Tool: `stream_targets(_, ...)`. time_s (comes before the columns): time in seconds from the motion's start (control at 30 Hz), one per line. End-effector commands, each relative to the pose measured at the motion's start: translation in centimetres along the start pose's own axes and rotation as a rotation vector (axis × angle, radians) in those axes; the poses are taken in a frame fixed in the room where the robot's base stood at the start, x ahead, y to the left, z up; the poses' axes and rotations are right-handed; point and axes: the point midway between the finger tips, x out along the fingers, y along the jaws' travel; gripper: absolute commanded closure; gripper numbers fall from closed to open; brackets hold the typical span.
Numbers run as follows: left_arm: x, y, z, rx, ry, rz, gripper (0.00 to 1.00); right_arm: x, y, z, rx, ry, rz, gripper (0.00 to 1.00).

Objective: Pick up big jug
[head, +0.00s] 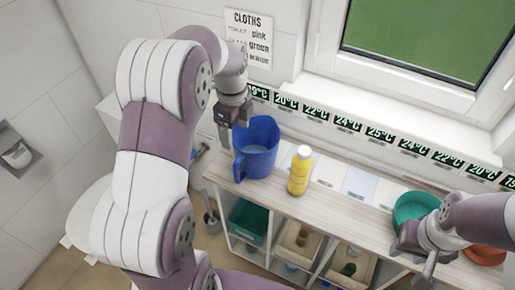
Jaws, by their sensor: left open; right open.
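The big jug (259,151) is blue and stands upright near the left end of the wooden shelf top. Its handle (238,167) is on its left side. My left gripper (225,133) is open, pointing down at the jug's upper left, close to its rim; I cannot tell whether it touches the jug. My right gripper (416,258) is open at the right, near the front edge of the shelf top and in front of a green bowl. My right arm partly covers that area.
A yellow bottle with a white cap (300,171) stands just right of the jug. A green bowl (413,207) and an orange bowl (486,254) are further right. Bins, including a green one (248,221), sit under the shelf top (335,204). A wall and window are behind.

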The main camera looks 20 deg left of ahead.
Motion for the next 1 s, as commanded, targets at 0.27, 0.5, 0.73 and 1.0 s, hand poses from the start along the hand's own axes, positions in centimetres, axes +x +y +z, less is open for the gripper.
stream_targets(0.27,5.6,0.1,-0.1,0.057,0.001,0.002,0.24,3.9,0.0,0.5,0.000,0.000,0.000,0.57)
stream_targets(0.5,7.9,0.1,-0.2,0.056,0.001,0.004,0.24,2.2,0.0,0.2,0.000,0.001,0.000,0.57)
stream_targets(0.73,12.0,0.1,-0.4,0.054,0.001,0.004,0.24,0.9,0.0,0.1,0.000,0.001,0.000,0.57)
stream_targets(1.0,12.7,0.0,-0.4,0.054,0.000,0.000,0.24,1.0,0.0,0.1,0.000,0.000,0.000,0.57)
